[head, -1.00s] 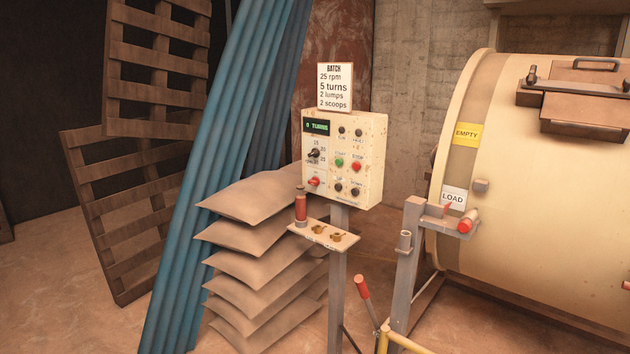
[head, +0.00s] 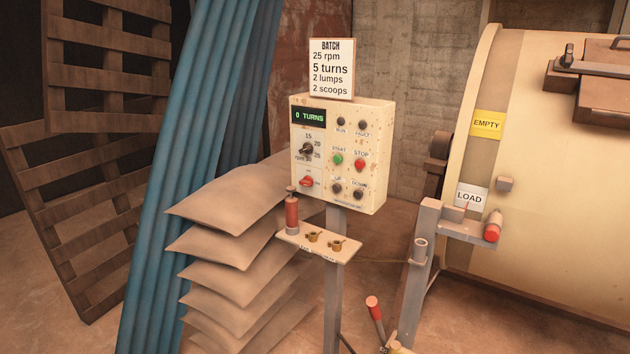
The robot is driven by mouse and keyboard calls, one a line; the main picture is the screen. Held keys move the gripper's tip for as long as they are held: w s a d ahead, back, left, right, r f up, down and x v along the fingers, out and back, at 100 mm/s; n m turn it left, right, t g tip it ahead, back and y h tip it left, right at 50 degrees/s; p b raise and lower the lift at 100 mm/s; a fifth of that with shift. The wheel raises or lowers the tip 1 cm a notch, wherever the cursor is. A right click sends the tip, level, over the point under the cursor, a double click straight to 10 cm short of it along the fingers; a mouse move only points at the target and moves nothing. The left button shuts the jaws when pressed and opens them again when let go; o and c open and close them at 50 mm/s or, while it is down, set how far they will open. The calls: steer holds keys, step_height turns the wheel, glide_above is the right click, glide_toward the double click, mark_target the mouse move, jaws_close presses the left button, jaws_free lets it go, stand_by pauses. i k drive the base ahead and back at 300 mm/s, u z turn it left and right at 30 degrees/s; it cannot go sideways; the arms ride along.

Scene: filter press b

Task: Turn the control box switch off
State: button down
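The control box (head: 372,190) is a cream, rust-spotted panel on a grey post in the middle of the head view. Its green display (head: 309,116) reads "0 TURNS". A red rotary switch (head: 306,181) sits at its lower left, with small labels beside it too small to read surely. A black rpm knob (head: 306,149) is above it. A green START button (head: 338,159) and a red STOP button (head: 360,164) are to the right. Dark UP and DOWN buttons sit below them. The RUN and FAULT lamps look dark. My gripper is not in view.
A small shelf (head: 347,252) below the box holds a red-handled tool (head: 292,212) and two brass pieces. A large cream drum (head: 560,190) and a grey post (head: 415,280) are to the right.

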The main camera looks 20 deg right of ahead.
mark_target(307, 181)
steer(key=z, duration=0.15)
steer(key=k, duration=1.2)
steer(key=u, duration=0.4)
steer(key=i, duration=0.6)
steer(key=u, duration=0.6)
steer(key=i, duration=0.85)
steer(key=u, duration=0.05)
